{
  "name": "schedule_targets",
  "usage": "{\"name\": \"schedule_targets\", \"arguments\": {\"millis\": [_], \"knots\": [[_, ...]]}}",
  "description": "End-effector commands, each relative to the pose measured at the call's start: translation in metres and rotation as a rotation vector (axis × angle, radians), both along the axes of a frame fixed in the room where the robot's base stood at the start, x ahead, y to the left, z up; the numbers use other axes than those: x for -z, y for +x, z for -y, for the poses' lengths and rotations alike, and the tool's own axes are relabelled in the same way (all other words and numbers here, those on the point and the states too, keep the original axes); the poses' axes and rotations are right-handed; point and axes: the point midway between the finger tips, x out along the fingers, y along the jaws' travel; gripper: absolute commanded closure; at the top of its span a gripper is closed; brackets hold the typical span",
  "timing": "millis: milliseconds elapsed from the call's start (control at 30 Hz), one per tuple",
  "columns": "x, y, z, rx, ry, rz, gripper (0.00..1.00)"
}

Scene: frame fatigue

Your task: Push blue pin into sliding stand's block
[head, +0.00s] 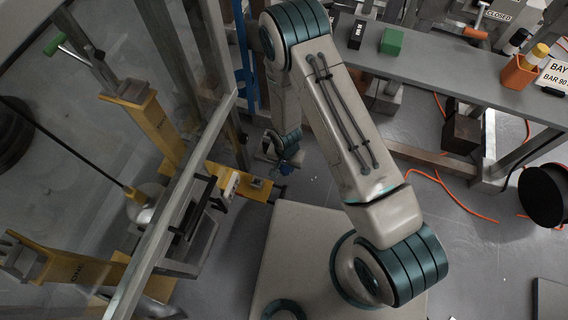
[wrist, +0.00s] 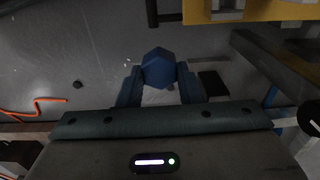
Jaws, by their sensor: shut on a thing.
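My gripper (wrist: 159,86) is shut on the blue pin (wrist: 158,66), whose faceted blue head shows between the two fingers in the wrist view. The rest of the pin is hidden. In the head view my gripper (head: 268,157) is small and partly covered by my wrist, low over the floor. A yellow stand (head: 203,172) lies just below and left of it, with a pale block (head: 231,184) on it. In the wrist view a yellow part (wrist: 275,9) and a grey block (wrist: 227,9) show at the top, apart from the pin. I cannot tell whether a pin hole faces me.
A grey metal frame post (head: 180,190) stands left of my gripper, close to the yellow stand. Orange cable (head: 455,203) runs over the floor at right.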

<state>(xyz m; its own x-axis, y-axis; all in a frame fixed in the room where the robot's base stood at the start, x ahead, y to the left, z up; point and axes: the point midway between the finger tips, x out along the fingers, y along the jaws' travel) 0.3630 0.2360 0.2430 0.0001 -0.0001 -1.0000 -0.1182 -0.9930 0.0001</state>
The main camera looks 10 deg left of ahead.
Motion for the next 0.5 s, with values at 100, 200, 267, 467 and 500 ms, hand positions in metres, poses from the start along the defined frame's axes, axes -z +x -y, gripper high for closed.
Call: {"name": "schedule_targets", "arguments": {"millis": [100,200,267,467,500], "knots": [[0.000,0.000,0.000,0.000,0.000,0.000,0.84],[0.000,0.000,-0.001,-0.002,0.000,0.000,0.84],[-0.002,-0.001,-0.004,-0.004,-0.001,0.002,0.84],[-0.023,-0.009,-0.037,-0.013,-0.010,0.017,0.84],[-0.029,-0.013,-0.046,-0.012,-0.010,0.019,0.84]]}}
